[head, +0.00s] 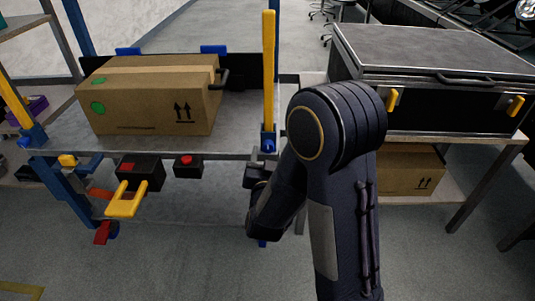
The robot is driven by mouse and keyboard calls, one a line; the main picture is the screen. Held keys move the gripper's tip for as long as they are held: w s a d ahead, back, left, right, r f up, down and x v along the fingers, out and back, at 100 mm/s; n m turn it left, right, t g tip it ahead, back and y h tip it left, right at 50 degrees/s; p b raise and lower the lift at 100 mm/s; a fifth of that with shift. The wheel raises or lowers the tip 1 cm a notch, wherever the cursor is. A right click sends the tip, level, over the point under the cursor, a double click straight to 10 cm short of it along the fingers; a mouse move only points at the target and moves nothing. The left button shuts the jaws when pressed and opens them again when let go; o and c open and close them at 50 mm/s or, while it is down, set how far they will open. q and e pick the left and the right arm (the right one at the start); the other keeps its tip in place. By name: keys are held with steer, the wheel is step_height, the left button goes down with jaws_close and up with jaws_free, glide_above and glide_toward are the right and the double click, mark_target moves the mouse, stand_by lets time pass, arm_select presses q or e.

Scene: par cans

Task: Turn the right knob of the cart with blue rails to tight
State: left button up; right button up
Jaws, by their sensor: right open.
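The cart (215,207) with blue rails stands at left, its grey top bearing a cardboard box. A blue knob (268,145) sits at its right front corner, at the foot of a yellow upright bar. A similar blue knob (25,142) is at the left corner. How tight either is, I cannot tell. My right arm crosses the middle of the view. My right gripper (256,177) is open, small and dark, just below the right blue knob. Its fingertips are hard to make out, and I cannot tell whether it touches anything. My left gripper is not in view.
The cardboard box (150,105) fills much of the cart top. A yellow handle (127,200) and a red button (186,160) project from the cart's front. At right, a black case (440,60) stands on a table, with another box (412,170) below. The floor in front is clear.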

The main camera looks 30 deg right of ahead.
mark_target(268, 146)
steer(key=shift+x, duration=1.4)
steer(key=c, duration=1)
steer(key=shift+b, duration=0.3)
